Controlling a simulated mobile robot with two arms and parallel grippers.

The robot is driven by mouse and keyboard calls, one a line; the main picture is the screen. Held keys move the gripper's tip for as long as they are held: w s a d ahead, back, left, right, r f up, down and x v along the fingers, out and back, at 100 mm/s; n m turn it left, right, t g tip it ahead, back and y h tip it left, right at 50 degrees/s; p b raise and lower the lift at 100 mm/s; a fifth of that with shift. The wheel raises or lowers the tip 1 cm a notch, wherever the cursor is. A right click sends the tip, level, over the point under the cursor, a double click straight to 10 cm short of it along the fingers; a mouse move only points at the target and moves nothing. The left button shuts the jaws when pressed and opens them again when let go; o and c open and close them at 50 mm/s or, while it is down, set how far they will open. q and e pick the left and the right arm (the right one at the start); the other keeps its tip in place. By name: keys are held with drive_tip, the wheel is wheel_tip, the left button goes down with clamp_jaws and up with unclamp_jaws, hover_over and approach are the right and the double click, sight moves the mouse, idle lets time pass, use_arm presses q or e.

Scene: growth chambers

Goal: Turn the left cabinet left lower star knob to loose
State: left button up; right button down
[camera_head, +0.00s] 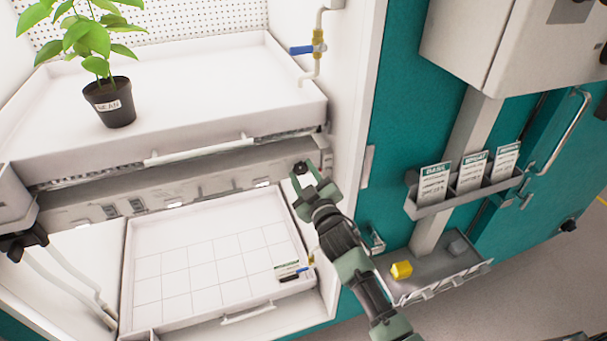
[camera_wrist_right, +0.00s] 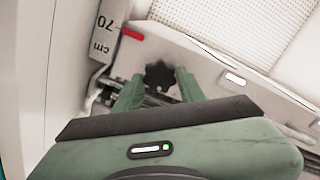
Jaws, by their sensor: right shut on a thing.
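A dark star knob (camera_head: 300,168) sits at the right end of the grey lamp bar under the upper tray. My right gripper (camera_head: 305,181) reaches up to it from below right. In the right wrist view the star knob (camera_wrist_right: 159,76) lies between the two green fingers of my right gripper (camera_wrist_right: 158,88), which are shut on it. Its turning state cannot be told. Another dark knob (camera_head: 22,243) shows at the left end of the bar, with no gripper near it. My left gripper is not in view.
A potted plant (camera_head: 110,102) stands on the upper white tray (camera_head: 200,95). A gridded lower tray (camera_head: 205,265) holds a small label card. A scale (camera_wrist_right: 105,30) with a red pointer (camera_wrist_right: 132,34) is beside the knob.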

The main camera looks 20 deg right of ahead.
drive_tip(key=n, duration=0.3)
drive_tip(key=shift+f+n, duration=0.1)
drive_tip(key=shift+n, duration=0.3)
drive_tip(key=n, duration=0.3)
drive_tip(key=shift+n+b, duration=0.3)
drive_tip(key=n, duration=0.3)
drive_tip(key=shift+n, duration=0.3)
drive_tip(key=shift+a+f+n, duration=0.1)
drive_tip(key=shift+n, duration=1.3)
drive_tip(key=c, duration=0.9)
unclamp_jaws()
drive_tip(key=shift+o, duration=0.2)
drive_tip(key=shift+s, duration=0.15)
